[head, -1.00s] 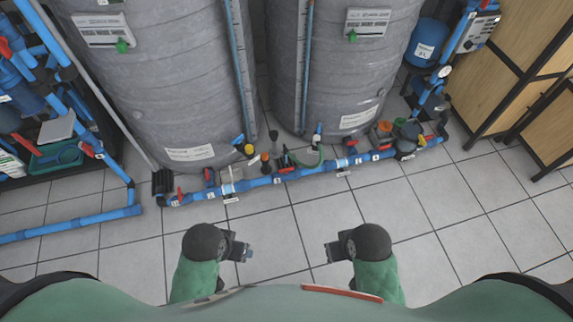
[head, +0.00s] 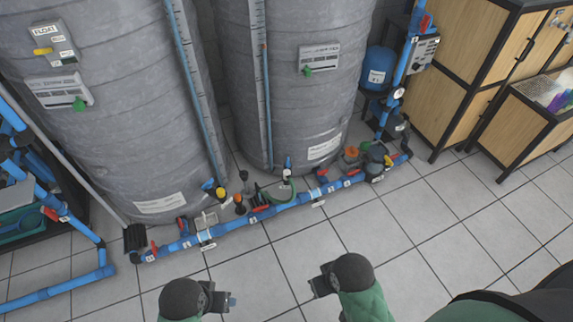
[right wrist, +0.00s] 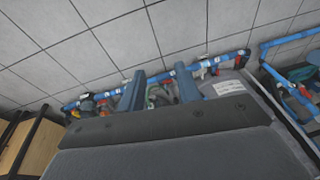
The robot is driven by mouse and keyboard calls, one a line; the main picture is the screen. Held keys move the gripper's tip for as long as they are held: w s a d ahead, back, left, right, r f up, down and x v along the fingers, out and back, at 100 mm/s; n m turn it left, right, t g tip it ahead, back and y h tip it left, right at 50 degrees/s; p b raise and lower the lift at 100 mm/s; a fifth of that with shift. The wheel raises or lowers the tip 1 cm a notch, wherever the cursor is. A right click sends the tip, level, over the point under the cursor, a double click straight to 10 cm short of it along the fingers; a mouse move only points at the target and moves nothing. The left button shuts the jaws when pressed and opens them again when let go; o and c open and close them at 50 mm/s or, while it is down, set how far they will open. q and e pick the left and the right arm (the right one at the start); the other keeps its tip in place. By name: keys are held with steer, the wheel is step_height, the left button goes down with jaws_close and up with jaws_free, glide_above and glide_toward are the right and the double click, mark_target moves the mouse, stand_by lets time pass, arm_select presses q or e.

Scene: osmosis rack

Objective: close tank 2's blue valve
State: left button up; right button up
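Two grey ribbed tanks, a left one (head: 110,130) and a right one (head: 310,110), stand behind a blue pipe run on the floor. I cannot read which is tank 2. A small blue valve part (head: 287,162) sits at the foot of the right tank, and another blue part (head: 207,184) beside a yellow knob at the foot of the left tank. My right gripper (head: 319,284) is open and empty over the floor in front of the pipes; its two fingers show apart in the right wrist view (right wrist: 160,90). My left gripper (head: 226,302) is low in view, its jaws unclear.
The blue pipe (head: 285,207) carries several red-handled valves and a green hose (head: 285,190). A blue vessel (head: 380,68) and wooden cabinets (head: 450,80) stand at right. A dark rack with pipes is at left. The tiled floor (head: 420,240) in front is clear.

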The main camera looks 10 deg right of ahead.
steer(key=shift+a, duration=0.3)
